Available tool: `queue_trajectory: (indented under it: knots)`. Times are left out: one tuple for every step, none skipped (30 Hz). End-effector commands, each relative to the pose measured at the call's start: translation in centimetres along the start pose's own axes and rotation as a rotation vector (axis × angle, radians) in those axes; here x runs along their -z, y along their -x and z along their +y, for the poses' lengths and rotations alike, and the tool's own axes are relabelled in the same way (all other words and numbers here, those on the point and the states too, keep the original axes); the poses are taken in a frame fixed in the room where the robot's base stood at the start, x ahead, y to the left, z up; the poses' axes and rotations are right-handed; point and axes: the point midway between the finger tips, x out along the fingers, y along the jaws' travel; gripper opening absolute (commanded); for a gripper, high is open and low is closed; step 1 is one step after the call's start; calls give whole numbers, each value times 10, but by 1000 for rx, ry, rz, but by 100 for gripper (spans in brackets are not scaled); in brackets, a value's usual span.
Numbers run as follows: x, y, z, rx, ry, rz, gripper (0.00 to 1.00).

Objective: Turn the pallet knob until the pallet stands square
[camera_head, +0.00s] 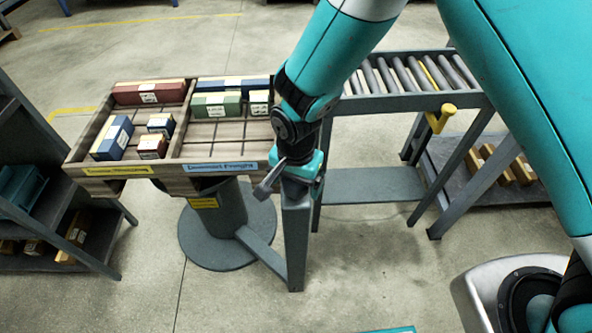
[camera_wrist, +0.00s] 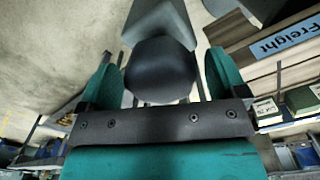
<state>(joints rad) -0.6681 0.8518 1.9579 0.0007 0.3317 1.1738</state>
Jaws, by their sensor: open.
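The pallet (camera_head: 175,171) is a wooden tray with two bays on a round grey pedestal, left of my arm in the head view. Its Freight side (camera_wrist: 240,62) shows at the right of the wrist view, slanting in the picture. I cannot tell how far it is from square. The knob (camera_wrist: 160,68) is dark and rounded, on a grey post (camera_head: 297,235). My gripper (camera_head: 304,172) is at the post's top; in the wrist view its green fingers (camera_wrist: 163,78) are open on either side of the knob, with visible gaps. My arm hides the pallet's right end.
Several coloured boxes (camera_head: 112,138) lie in both bays. A roller conveyor (camera_head: 410,100) with a yellow handle (camera_head: 439,118) stands right of my arm. A shelf (camera_head: 45,215) stands at the left. The floor (camera_head: 365,255) in front of the post is clear.

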Motion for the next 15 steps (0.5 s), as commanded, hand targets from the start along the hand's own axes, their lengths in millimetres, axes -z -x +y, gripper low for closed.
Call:
queue_trajectory:
  knots:
    - [0,3,0,2,0,0,91]
    - [0,6,-1,3,0,1,91]
    - [0,11,-1,4,0,1,91]
    - [0,15,-1,3,0,1,91]
    - [0,20,-1,4,0,1,91]
    - [0,29,-1,5,0,2,91]
    - [0,36,-1,6,0,2,91]
    - [0,43,-1,7,0,3,91]
    - [1,53,-1,7,0,3,91]
    - [0,61,-1,7,0,3,91]
    - [1,69,-1,8,0,3,91]
    - [1,80,-1,7,0,3,91]
    - [1,88,-1,7,0,3,91]
    - [1,95,-1,8,0,3,91]
    - [1,106,-1,7,0,3,91]
